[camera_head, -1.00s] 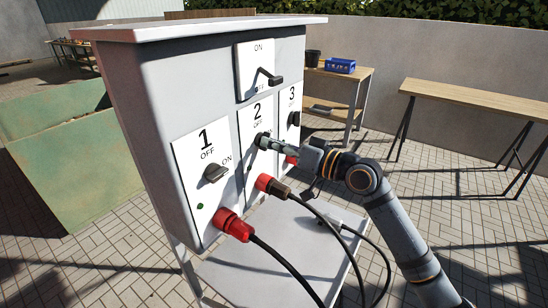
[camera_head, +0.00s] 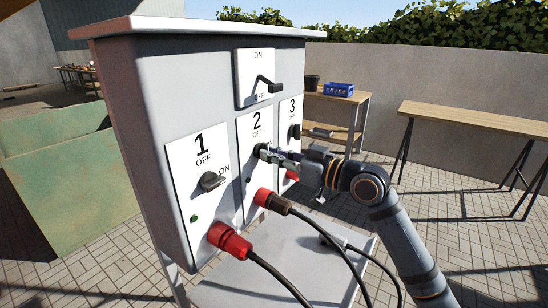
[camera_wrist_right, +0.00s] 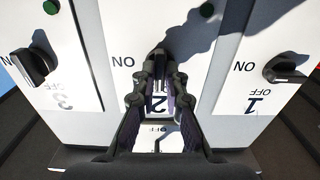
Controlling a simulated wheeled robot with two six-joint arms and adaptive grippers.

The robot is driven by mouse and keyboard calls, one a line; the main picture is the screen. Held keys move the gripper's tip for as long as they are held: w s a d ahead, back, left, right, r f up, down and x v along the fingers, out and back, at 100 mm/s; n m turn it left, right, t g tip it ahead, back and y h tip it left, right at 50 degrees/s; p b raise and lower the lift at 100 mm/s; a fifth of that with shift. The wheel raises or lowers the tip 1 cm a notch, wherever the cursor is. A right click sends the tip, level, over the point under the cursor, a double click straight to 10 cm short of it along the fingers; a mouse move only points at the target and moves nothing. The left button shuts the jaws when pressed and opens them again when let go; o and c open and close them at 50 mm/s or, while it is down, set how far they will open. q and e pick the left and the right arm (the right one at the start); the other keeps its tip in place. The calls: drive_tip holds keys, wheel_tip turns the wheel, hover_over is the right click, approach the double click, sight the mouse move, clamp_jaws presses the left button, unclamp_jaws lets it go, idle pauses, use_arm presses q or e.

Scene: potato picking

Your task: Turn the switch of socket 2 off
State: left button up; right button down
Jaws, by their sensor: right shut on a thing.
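The grey cabinet (camera_head: 160,150) carries white panels numbered 1, 2 and 3. The panel of socket 2 (camera_head: 249,130) has a dark rotary switch (camera_head: 261,149), with OFF above it. My right gripper (camera_head: 267,153) is shut on this switch. In the right wrist view, which shows the panels upside down, the switch (camera_wrist_right: 157,52) sits between the fingertips of my right gripper (camera_wrist_right: 160,68). The fingers hide much of the knob, so its exact angle is hard to tell. A red plug (camera_head: 268,199) is in socket 2 below. My left gripper is not in view.
The switch of socket 1 (camera_head: 212,181) and the switch of socket 3 (camera_head: 294,131) flank it. A lever (camera_head: 268,85) sits above. A red plug (camera_head: 230,241) and dark cables hang over the grey shelf (camera_head: 235,285). A wooden table (camera_head: 470,118) stands at right.

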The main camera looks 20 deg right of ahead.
idle(0.3)
drive_tip(key=c, duration=1.4)
unclamp_jaws()
wheel_tip(320, 180, up, 10)
